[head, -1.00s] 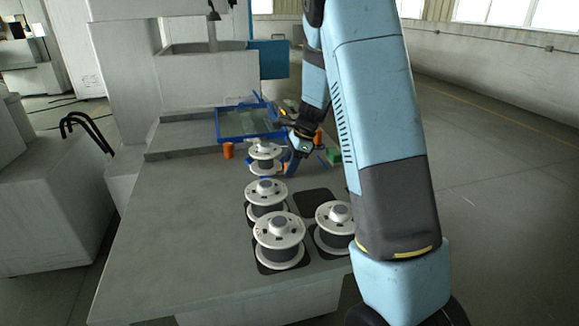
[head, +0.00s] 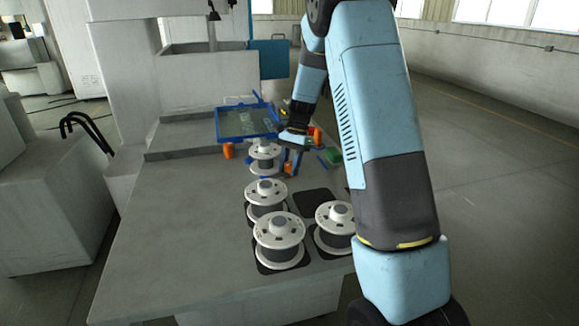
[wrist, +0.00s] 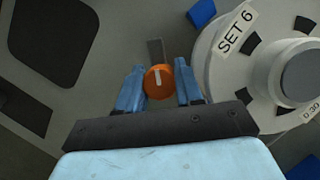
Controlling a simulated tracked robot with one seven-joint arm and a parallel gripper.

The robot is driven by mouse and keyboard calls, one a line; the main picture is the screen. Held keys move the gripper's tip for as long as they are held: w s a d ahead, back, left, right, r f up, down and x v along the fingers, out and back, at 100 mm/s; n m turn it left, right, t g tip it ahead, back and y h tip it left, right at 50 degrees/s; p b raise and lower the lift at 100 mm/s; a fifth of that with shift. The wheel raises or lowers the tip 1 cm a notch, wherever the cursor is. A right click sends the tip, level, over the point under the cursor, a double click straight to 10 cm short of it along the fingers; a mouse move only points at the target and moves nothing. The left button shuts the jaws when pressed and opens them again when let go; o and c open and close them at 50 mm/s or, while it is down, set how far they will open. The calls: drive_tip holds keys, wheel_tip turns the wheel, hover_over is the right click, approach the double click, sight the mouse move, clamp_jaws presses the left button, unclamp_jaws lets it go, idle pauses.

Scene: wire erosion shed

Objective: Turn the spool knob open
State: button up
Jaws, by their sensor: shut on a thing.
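The orange spool knob (wrist: 159,82) is round with a white line across its top, which points nearly straight up in the wrist view. My gripper (wrist: 160,86) has its two blue fingers on either side of the knob, shut on it. In the head view my gripper (head: 291,167) points down at the table, with a bit of the knob (head: 288,169) showing by the fingers. A white spool (head: 264,158) stands just left of it; in the wrist view this spool (wrist: 232,62), labelled "SET 6", is close to the right finger.
Three more spools (head: 279,228) stand on dark pads nearer me. One pad (head: 314,203) is empty. A blue-rimmed tray (head: 216,128) lies behind. An orange cylinder (head: 228,151) and a green piece (head: 333,156) stand nearby. The left of the table is clear.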

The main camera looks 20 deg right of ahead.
drive_tip(key=shift+n, duration=0.4)
drive_tip(key=o, duration=1)
drive_tip(key=shift+o, duration=0.2)
